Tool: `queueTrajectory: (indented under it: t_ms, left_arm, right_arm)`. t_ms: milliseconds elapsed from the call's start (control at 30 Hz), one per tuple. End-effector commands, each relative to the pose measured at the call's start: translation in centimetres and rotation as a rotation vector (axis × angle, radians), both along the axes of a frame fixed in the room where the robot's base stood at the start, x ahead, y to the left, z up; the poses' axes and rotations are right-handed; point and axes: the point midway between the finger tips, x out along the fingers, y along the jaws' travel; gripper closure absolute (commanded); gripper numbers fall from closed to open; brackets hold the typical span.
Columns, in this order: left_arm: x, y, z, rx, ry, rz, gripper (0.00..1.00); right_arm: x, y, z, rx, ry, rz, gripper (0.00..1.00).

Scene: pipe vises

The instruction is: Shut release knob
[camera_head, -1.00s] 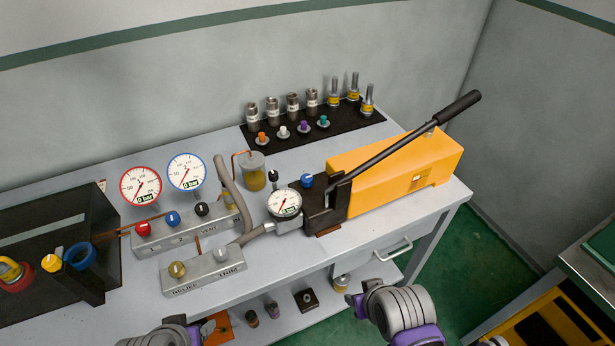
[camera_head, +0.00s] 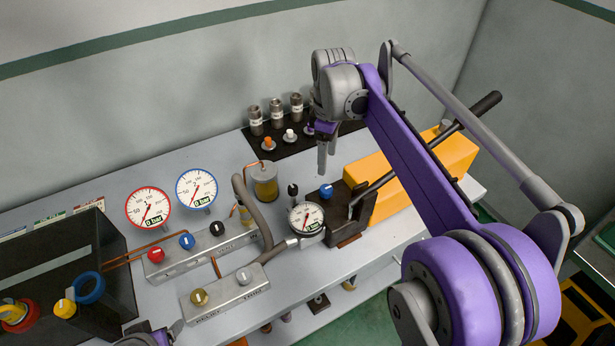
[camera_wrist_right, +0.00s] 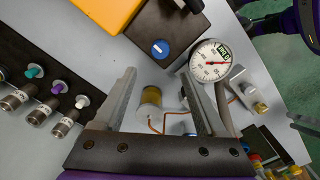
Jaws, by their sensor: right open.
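A blue knob (camera_head: 326,190) with a white mark sits on top of the black block (camera_head: 352,207) at the front of the orange hand pump (camera_head: 392,181); I take it to be the release knob. In the right wrist view the blue knob (camera_wrist_right: 160,48) lies ahead, beyond the fingertips. My right gripper (camera_head: 325,160) points down above the bench, behind the blue knob and apart from it. In the right wrist view my right gripper (camera_wrist_right: 162,80) is open with nothing between its fingers. Part of my left arm shows at the bottom edge; its fingers cannot be made out.
A dial gauge (camera_head: 306,218) stands beside the pump block, with a black-tipped lever and an amber jar (camera_head: 265,185) behind. Two valve blocks with knobs (camera_head: 187,241) and two round gauges are to the left. Fittings stand on a black mat (camera_head: 284,142). The pump handle (camera_head: 485,104) slants up right.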

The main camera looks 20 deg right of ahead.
Motion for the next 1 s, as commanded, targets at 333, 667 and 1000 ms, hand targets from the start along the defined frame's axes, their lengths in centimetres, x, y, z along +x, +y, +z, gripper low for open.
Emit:
queueTrajectory:
  t_ms: [333,667,1000]
  left_arm:
    - [-0.2,0.0,-0.5,0.0,0.004,0.0,0.26]
    - [-0.4,0.0,-0.8,0.0,0.007,0.0,0.26]
    - [-0.4,0.0,-0.8,0.0,0.007,0.0,0.26]
  right_arm:
    - [0.1,-0.2,-4.4,0.001,0.006,0.01,0.26]
    - [0.1,-0.1,-9.7,0.001,0.005,0.009,0.26]
    - [0.1,-0.1,-10.8,0.002,0.004,0.009,0.26]
